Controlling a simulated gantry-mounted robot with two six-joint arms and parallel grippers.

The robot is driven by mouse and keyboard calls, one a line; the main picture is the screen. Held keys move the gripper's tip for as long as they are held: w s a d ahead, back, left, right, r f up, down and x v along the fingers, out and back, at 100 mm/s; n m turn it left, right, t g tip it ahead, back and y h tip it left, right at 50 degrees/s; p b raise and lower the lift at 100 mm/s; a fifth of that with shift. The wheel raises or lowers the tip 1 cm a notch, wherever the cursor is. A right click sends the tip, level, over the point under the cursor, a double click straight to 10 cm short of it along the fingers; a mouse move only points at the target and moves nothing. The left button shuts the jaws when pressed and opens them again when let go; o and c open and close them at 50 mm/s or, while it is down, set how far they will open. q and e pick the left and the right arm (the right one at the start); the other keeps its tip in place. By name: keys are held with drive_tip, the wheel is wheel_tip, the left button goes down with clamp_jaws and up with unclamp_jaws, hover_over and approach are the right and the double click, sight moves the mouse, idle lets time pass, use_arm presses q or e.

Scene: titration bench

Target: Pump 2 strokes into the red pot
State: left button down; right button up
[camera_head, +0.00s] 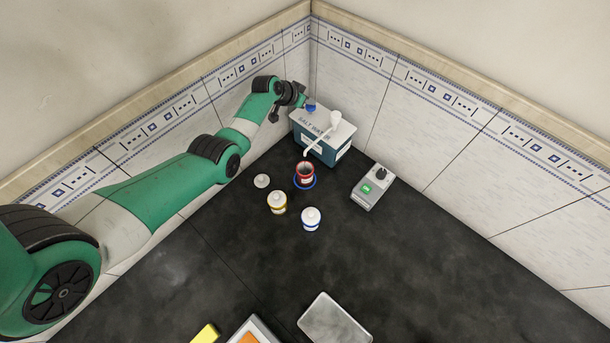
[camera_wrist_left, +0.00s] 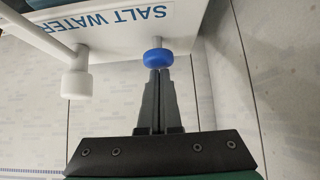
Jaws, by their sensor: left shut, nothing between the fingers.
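The salt water box (camera_head: 320,148) stands in the back corner, with a white spout (camera_head: 321,140) reaching over the red pot (camera_head: 305,171). The red pot is open on top and sits on a blue ring (camera_head: 307,185). A blue knob (camera_head: 311,107) rises on a thin rod from the box top; it also shows in the left wrist view (camera_wrist_left: 158,58). My left gripper (camera_wrist_left: 158,72) is shut and empty, its fingertips at the blue knob. I cannot tell whether they touch it. In the head view the fingers are small and partly hidden. My right gripper is not in view.
A yellow-banded pot (camera_head: 277,203) and a blue-banded pot (camera_head: 311,219) stand in front, both lidded. A loose white lid (camera_head: 262,181) lies to the left. A grey device (camera_head: 373,188) with a green display and dark knob stands right. A metal tray (camera_head: 335,322) lies in front.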

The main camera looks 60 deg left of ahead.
use_arm(q)
drive_tip(key=shift+f+b, duration=0.3)
drive_tip(key=shift+f, duration=0.2)
drive_tip(key=shift+r, duration=0.1)
drive_tip(key=shift+r+p, duration=1.4)
drive_tip(key=shift+r, duration=0.15)
wheel_tip(320, 180, up, 6)
drive_tip(key=p, duration=0.5)
